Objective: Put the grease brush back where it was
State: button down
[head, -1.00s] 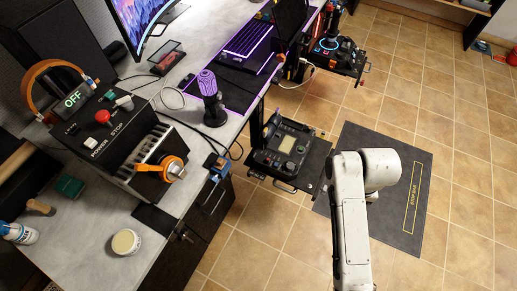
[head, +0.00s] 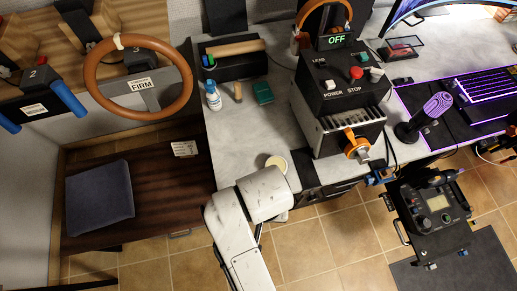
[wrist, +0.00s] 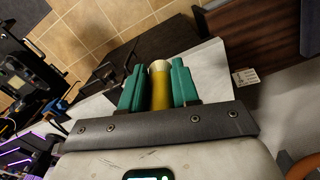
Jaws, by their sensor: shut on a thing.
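In the wrist view my gripper (wrist: 157,75) has two green fingers shut on a yellow cylindrical handle with a pale end, which I take to be the grease brush (wrist: 159,92). The handle stands lengthwise between the fingers. A dark caddy with a wooden handle (head: 232,68) stands further back on the desk.
A spray bottle (head: 213,96), a small wooden-handled item (head: 237,92) and a green box (head: 263,93) stand before the caddy. A black control box (head: 338,105) is to their right. A brown bench with a cushion (head: 100,198) is left. The desk's front left is clear.

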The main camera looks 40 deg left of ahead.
jog(key=w+a+f+b, duration=0.1)
jog(key=w+a+f, duration=0.1)
jog(key=a, duration=0.1)
jog(key=w+a+f+b, duration=0.2)
jog(key=a+f, duration=0.1)
jog(key=a, duration=0.1)
jog(key=w+a+f+b, duration=0.1)
jog(key=w+a+f, duration=0.1)
jog(key=a+f, duration=0.1)
jog(key=shift+w+a+f+b, duration=0.25)
jog(key=shift+a+b, duration=0.1)
jog(key=shift+a, duration=0.2)
jog(key=shift+w+a+f, duration=0.3)
jog(key=shift+a+f, duration=0.1)
jog(key=shift+f, duration=1.75)
jog(key=shift+f, duration=0.1)
jog(key=c, duration=0.8)
grip_release()
